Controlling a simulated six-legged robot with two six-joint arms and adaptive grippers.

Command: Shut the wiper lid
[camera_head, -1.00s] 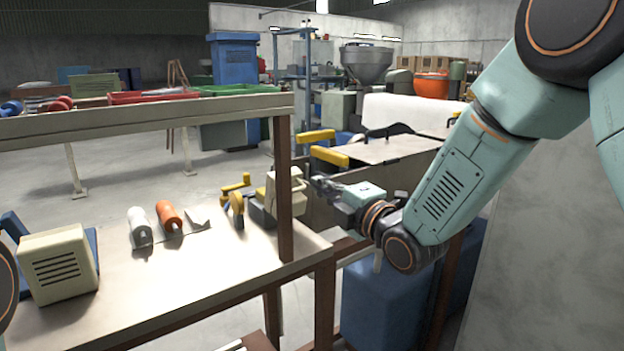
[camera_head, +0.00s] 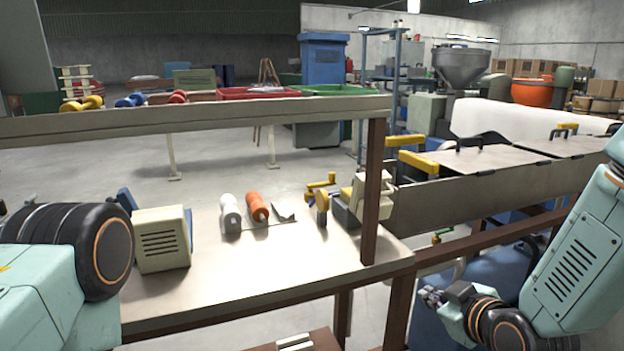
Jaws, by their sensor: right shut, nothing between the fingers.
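A small cream block (camera_head: 375,197), which looks like the wiper lid, stands tilted at the right end of the bench, partly behind a brown post. A dark grey base (camera_head: 345,214) sits beside it with yellow parts around it. I cannot tell for sure how far the lid is open. My right gripper (camera_head: 431,295) is shut and empty. It is low, to the right of the bench end, apart from the cream block. My left arm shows at the lower left, but its gripper is out of view.
White (camera_head: 230,214) and orange (camera_head: 257,207) spools and a slotted cream box (camera_head: 162,240) are on the bench. A long trough with grey lids (camera_head: 487,160) runs to the right.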

